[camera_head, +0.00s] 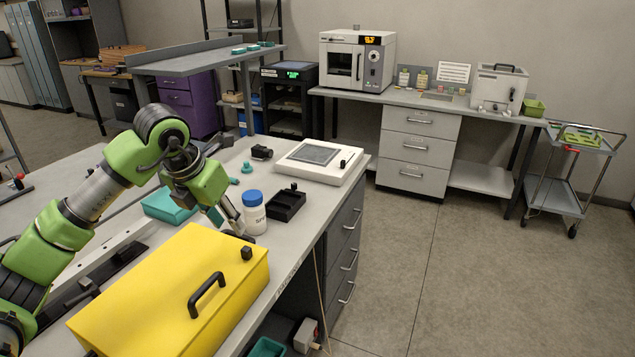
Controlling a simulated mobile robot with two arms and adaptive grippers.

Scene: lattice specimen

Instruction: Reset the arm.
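My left arm (100,190), green and grey, comes in from the left over the bench and bends down at the wrist. My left gripper (234,222) points down between the yellow box (150,290) and a white bottle with a blue cap (254,218). It is close to the bottle's left side; I cannot tell whether it touches it. My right gripper is not in view.
A black tray (286,205), a teal box (168,206) and a white device with a grey plate (318,160) are on the bench. The yellow box's black handle (207,293) stands up in front.

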